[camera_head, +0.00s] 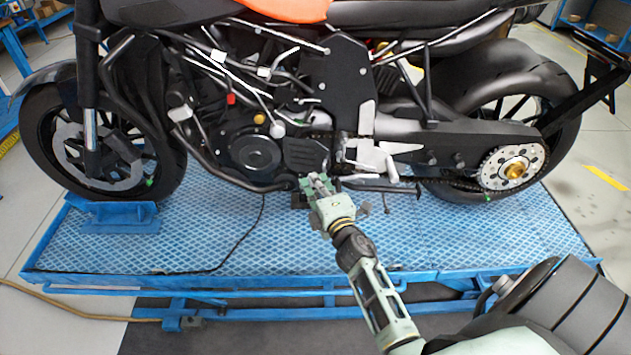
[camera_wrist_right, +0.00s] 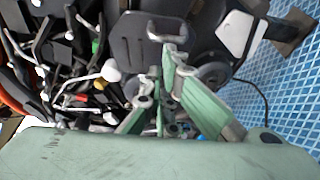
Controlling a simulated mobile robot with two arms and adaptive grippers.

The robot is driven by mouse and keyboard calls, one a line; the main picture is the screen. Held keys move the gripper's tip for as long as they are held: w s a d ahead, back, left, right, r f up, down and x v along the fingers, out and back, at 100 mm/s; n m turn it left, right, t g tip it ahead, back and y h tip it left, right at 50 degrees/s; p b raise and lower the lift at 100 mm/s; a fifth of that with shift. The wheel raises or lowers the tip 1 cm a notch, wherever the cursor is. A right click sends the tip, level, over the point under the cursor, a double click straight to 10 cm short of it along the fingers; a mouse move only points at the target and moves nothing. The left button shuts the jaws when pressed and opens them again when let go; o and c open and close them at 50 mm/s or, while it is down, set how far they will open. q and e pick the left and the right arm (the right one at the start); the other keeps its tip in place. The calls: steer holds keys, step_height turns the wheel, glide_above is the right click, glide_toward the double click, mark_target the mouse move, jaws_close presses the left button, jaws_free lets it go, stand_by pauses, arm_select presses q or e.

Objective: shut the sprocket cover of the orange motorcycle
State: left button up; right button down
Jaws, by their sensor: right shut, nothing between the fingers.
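The orange motorcycle (camera_head: 285,8) stands side-on on a blue lift, its engine facing me. The sprocket cover looks to be the dark ribbed panel (camera_head: 305,154), right of the round engine cover (camera_head: 257,152). From here I cannot tell how far it stands off the engine. My right gripper (camera_head: 318,181) is shut and empty, just below this panel; contact is unclear. In the right wrist view the gripper's fingers (camera_wrist_right: 168,50) reach in front of a dark panel (camera_wrist_right: 130,40), which I cannot surely identify. My left gripper is not in view.
A footrest and light metal brackets (camera_head: 372,155) stick out right of the gripper. The rear sprocket (camera_head: 513,167) and chain lie further right. A dark cable (camera_head: 240,235) runs over the lift platform (camera_head: 190,225), whose front is mostly bare. A blue wheel block (camera_head: 115,215) is at left.

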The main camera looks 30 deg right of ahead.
mark_target(314, 163)
steer(key=d+y, duration=0.1)
steer(key=d, duration=0.1)
steer(key=w+d+n+y, duration=0.1)
steer(key=shift+d+n+y, duration=0.3)
steer(key=shift+d, duration=0.1)
steer(key=shift+a+f, duration=0.1)
steer(key=shift+a, duration=0.05)
